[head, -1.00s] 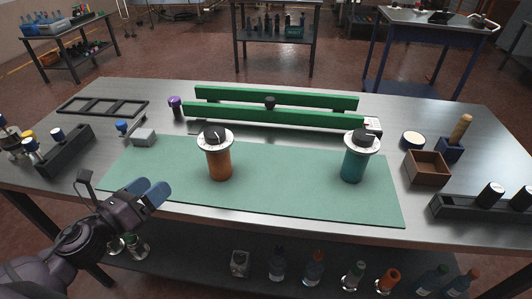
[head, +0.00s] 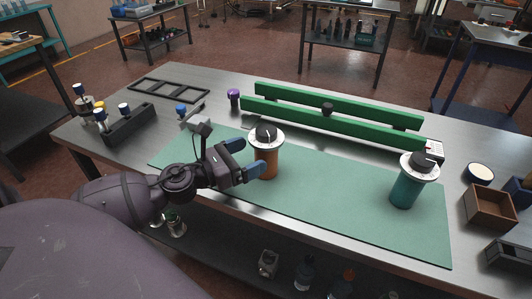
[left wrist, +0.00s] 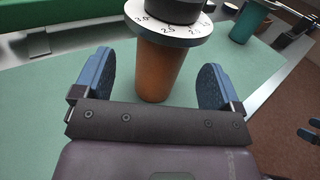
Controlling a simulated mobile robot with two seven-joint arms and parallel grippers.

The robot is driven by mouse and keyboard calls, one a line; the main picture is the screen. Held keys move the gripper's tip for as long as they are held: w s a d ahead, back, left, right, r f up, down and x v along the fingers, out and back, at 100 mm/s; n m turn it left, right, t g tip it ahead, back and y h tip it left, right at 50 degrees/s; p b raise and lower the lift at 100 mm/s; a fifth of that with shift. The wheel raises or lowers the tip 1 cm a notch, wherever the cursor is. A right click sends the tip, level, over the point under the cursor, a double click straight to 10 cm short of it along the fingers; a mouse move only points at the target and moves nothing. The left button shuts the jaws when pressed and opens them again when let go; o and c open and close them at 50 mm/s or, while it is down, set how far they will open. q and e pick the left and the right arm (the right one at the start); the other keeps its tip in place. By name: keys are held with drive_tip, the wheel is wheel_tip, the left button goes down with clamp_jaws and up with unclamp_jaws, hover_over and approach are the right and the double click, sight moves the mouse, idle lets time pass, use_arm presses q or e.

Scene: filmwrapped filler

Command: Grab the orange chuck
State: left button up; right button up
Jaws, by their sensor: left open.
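The orange chuck (head: 268,163) stands upright on the green mat (head: 330,200), with a white numbered dial and a black cap on top. It also shows in the left wrist view (left wrist: 160,68), ahead of the jaws and centred between them. My left gripper (head: 245,160) is open, its blue fingers pointing at the orange chuck from the left; in the left wrist view (left wrist: 153,80) a blue finger stands on each side of the chuck's body with a gap. A teal chuck (head: 405,190) with a like dial stands at the right of the mat.
Two green rails (head: 340,106) run behind the chucks, with a purple-capped item (head: 233,97) at their left. A wooden box (head: 489,205) and a dark rack (head: 128,124) stand near the table's ends. The mat between the chucks is clear.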

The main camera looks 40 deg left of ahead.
sight(256, 154)
use_arm(q)
drive_tip(key=shift+f+x, duration=0.2)
drive_tip(key=shift+x, duration=1.1)
drive_tip(key=shift+f+x, duration=0.2)
drive_tip(key=shift+x, duration=1.05)
drive_tip(key=shift+d, duration=0.15)
drive_tip(key=c, duration=1.4)
drive_tip(key=shift+r, duration=0.1)
drive_tip(key=shift+c, duration=0.6)
drive_tip(key=shift+r, duration=0.15)
